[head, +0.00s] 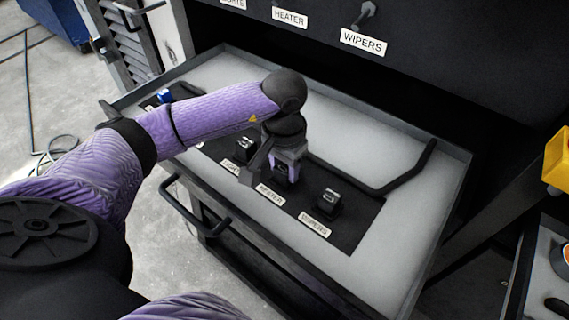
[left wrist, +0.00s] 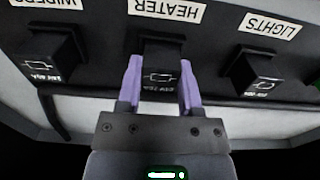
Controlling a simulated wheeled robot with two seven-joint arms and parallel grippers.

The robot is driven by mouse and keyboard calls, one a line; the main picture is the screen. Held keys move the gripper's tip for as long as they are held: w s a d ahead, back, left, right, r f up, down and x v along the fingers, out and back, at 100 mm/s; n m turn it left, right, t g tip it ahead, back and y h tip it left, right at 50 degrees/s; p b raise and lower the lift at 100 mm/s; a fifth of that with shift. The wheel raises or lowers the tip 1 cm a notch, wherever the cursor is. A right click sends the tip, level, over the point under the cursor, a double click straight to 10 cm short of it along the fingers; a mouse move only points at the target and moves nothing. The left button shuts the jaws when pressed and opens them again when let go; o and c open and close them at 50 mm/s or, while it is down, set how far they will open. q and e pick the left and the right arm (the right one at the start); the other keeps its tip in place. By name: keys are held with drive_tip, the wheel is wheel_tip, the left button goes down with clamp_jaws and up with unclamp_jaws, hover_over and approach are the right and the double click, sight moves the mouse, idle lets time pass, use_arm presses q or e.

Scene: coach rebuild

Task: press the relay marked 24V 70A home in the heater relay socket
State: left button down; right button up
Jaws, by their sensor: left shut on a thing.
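The black relay (left wrist: 161,77) shows between the two purple fingers of my left gripper (left wrist: 160,65) in the left wrist view. Its printed face is upside down there, and the marking is small but looks like 24V 70A. It stands at the heater socket, behind the HEATER label (head: 270,194). In the head view my left gripper (head: 284,168) reaches down onto this relay (head: 281,180) and is shut on it. The socket is hidden under the relay, so I cannot tell how deep it sits. My right gripper is out of view.
A relay (head: 329,200) stands at the WIPERS label (head: 315,224) and another (head: 245,146) at LIGHTS, close on either side. The black strip lies in a grey tray (head: 399,222) with a raised rim. A bent black bar (head: 409,171) lies at the right.

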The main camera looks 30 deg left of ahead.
sight(284, 167)
use_arm(q)
unclamp_jaws()
idle(0.5)
drive_tip(key=shift+r, duration=0.1)
drive_tip(key=shift+r+p, duration=2.2)
drive_tip(key=shift+r, duration=1.25)
drive_tip(key=shift+f, duration=0.1)
